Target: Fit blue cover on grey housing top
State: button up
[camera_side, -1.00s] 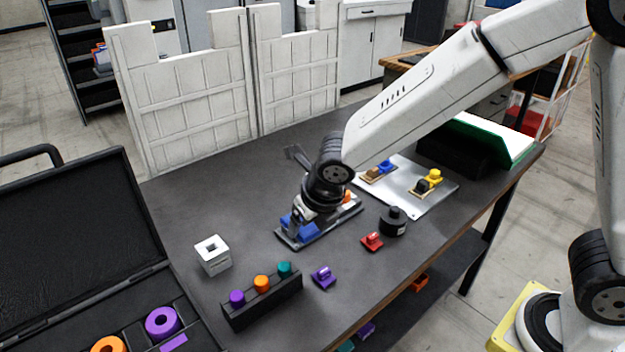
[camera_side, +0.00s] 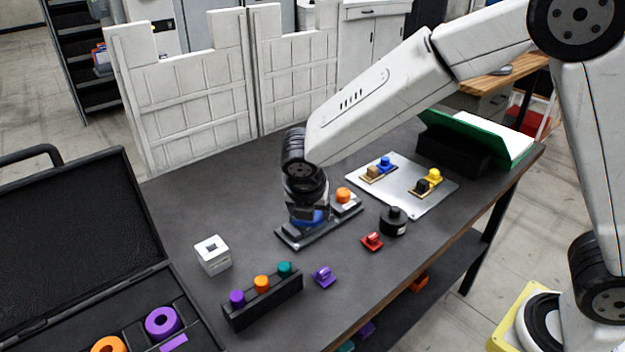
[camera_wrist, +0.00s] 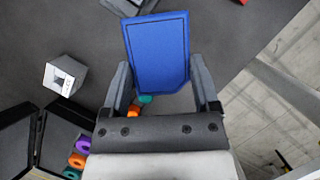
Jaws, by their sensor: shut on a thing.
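The blue cover (camera_wrist: 158,52) is a flat plate with one slanted corner. It is between the fingers of my gripper (camera_wrist: 160,88), which is shut on it. In the side view the blue cover (camera_side: 313,219) shows just below my gripper (camera_side: 308,214), over the left part of a long dark grey base (camera_side: 290,238). I cannot tell whether it touches the base. A grey part (camera_wrist: 122,6) is cut off at the top of the wrist view.
A white block with a square hole (camera_side: 212,254) stands left. A dark rack (camera_side: 262,306) with coloured knobs and a purple part (camera_side: 323,277) are in front. A red part (camera_side: 371,241), black cylinder (camera_side: 394,222) and light plate (camera_side: 405,203) lie right. White panels (camera_side: 200,95) stand behind.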

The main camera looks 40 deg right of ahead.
jog(key=m, duration=0.2)
jog(key=w+d+m+g, duration=0.1)
jog(key=m, duration=0.1)
jog(key=m+g+h, duration=0.1)
jog(key=m, duration=0.1)
jog(key=shift+w+d+f, duration=0.15)
jog(key=shift+w+d, duration=0.05)
jog(key=m, duration=0.1)
jog(key=m+g, duration=0.1)
jog(key=m, duration=0.1)
jog(key=w+d+m+g, duration=0.1)
jog(key=shift+m, duration=0.4)
jog(key=m, duration=0.2)
jog(key=m+g, duration=0.1)
jog(key=m, duration=0.1)
jog(key=w+d+m+g+y, duration=0.1)
jog(key=m, duration=0.1)
jog(key=shift+f, duration=0.1)
jog(key=w+d+m+t+y, duration=0.1)
jog(key=m+y, duration=0.3)
jog(key=m, duration=0.9)
jog(key=w+d+r+m+t+y, duration=0.1)
jog(key=w+d+m+y, duration=0.3)
jog(key=m, duration=1)
jog(key=shift+w+t, duration=0.25)
jog(key=shift+t, duration=0.25)
jog(key=shift+f, duration=0.2)
jog(key=shift+f, duration=2.5)
jog(key=shift+f, duration=1.45)
